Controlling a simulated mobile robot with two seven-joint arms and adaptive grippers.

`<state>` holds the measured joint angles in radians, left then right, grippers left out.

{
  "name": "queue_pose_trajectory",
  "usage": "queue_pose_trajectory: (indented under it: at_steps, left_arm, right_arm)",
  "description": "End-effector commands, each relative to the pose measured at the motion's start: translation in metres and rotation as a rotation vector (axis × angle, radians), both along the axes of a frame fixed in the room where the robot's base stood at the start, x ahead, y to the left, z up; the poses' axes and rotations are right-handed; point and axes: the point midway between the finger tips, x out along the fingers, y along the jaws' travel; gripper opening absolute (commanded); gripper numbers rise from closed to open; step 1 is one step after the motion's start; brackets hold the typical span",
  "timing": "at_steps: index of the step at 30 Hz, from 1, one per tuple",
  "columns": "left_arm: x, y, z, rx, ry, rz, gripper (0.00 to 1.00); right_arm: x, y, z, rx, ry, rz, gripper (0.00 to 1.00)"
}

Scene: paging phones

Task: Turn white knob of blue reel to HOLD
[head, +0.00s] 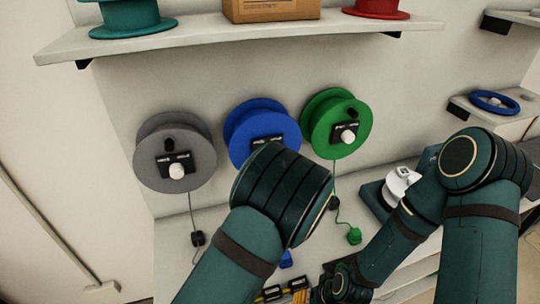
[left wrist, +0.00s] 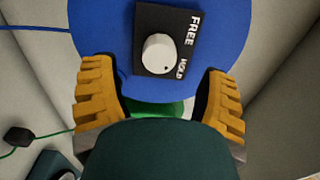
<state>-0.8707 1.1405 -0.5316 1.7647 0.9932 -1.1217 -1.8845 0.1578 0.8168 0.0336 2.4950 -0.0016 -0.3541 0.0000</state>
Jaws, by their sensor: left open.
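The blue reel (head: 262,122) hangs on the wall between a grey and a green reel. My left arm covers its lower part in the head view. In the left wrist view the blue reel (left wrist: 225,35) fills the top, with a black plate (left wrist: 147,20) marked FREE and HOLD. Its round white knob (left wrist: 159,54) sits beside the words; a small dark mark shows at its lower right edge, toward HOLD. My left gripper (left wrist: 160,88) is open, its yellow fingers either side and below the knob, apart from it. My right gripper (head: 325,288) is low; its finger opening is unclear.
The grey reel (head: 150,150) and green reel (head: 325,110) hang close on either side, each with a white knob. A shelf (head: 200,35) with more reels and a box (head: 272,9) is above. Cords hang below, one with a green plug (head: 354,236).

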Motion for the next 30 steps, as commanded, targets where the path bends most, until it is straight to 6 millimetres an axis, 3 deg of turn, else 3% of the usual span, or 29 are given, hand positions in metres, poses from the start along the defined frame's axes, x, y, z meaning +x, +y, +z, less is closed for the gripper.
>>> queue_pose_trajectory:
  at_steps: [6,12,30]
  left_arm:
    - [-0.039,-0.013,0.001,0.001,-0.001,-0.001,0.74]
    - [-0.058,-0.018,0.000,0.000,-0.001,0.001,0.74]
    - [-0.060,-0.019,0.000,0.000,-0.001,0.001,0.74]
  right_arm:
    - [0.000,0.000,0.000,0.000,0.000,0.000,0.47]
    - [0.000,0.000,0.000,0.000,0.000,0.000,0.47]
    - [0.000,0.000,0.000,0.000,0.000,0.000,0.47]
